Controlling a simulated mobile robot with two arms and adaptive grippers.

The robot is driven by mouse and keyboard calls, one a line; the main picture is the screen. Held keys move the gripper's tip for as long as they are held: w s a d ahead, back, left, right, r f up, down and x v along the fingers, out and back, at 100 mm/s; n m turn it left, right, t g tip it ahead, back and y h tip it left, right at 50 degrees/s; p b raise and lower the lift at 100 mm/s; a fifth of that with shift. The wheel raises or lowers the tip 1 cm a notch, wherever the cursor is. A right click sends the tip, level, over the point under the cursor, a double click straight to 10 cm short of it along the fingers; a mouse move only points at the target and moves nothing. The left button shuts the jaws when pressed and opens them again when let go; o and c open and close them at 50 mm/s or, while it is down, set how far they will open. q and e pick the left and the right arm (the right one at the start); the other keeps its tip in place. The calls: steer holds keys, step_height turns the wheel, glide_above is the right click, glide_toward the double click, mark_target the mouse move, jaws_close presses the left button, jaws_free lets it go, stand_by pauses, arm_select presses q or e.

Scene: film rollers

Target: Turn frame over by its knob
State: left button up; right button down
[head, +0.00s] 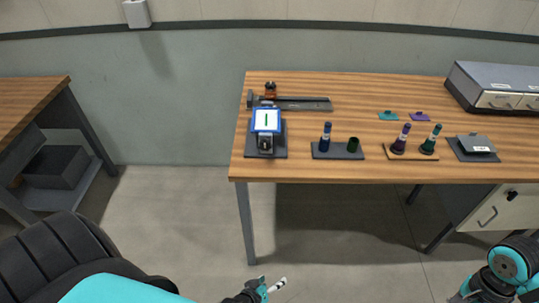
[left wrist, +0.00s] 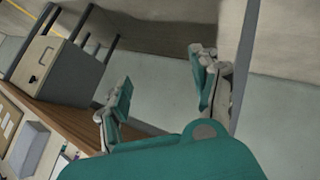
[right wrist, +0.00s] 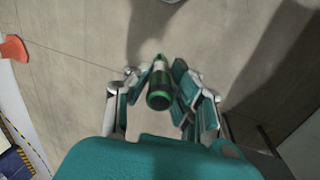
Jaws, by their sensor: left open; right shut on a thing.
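The frame (head: 266,120) has a blue border, a white face and a dark green bar. It stands on a dark base (head: 280,153) near the left end of the table. A dark part below the frame could be its knob, but it is too small to tell. My left gripper (head: 264,290) is low, in front of the table and well away from the frame. It is open and empty in the left wrist view (left wrist: 162,85). My right gripper (right wrist: 163,85) is shut on a green cylinder (right wrist: 159,98) above the floor. Its fingers are out of the head view.
The wooden table (head: 350,88) bears a grey rail (head: 300,103) behind the frame. To the right stand a blue roller (head: 326,136), a purple roller (head: 401,137) and a green roller (head: 431,138). A grey drawer box (head: 495,80) is at the back right.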

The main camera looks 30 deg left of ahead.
arm_select(q)
steer(key=w+a+r+n+t+y+b, duration=0.1)
steer(key=w+a+r+n+t+b, duration=0.1)
steer(key=w+r+n+t, duration=0.45)
steer(key=n+g+y+b, duration=0.1)
steer(key=n+y+b, duration=0.85)
steer(key=n, duration=1.65)
glide_toward(265, 147)
steer(key=x, duration=1)
steer(key=shift+w+a+p, duration=0.15)
steer(key=shift+w+p, duration=0.05)
steer(key=shift+p, duration=0.2)
arm_select(e)
steer(key=w+d+f+m+t+y, duration=0.1)
steer(key=w+d+m, duration=0.5)
steer(key=m, duration=0.8)
steer(key=w+d+f+m+t+y, duration=0.1)
steer(key=w+d+m, duration=0.5)
steer(key=m, duration=0.9)
steer(key=d+t+y, duration=0.1)
steer(key=d+t, duration=0.1)
steer(key=d, duration=0.1)
steer(key=shift+w+d+f, duration=0.15)
steer(key=shift+d+f, duration=0.25)
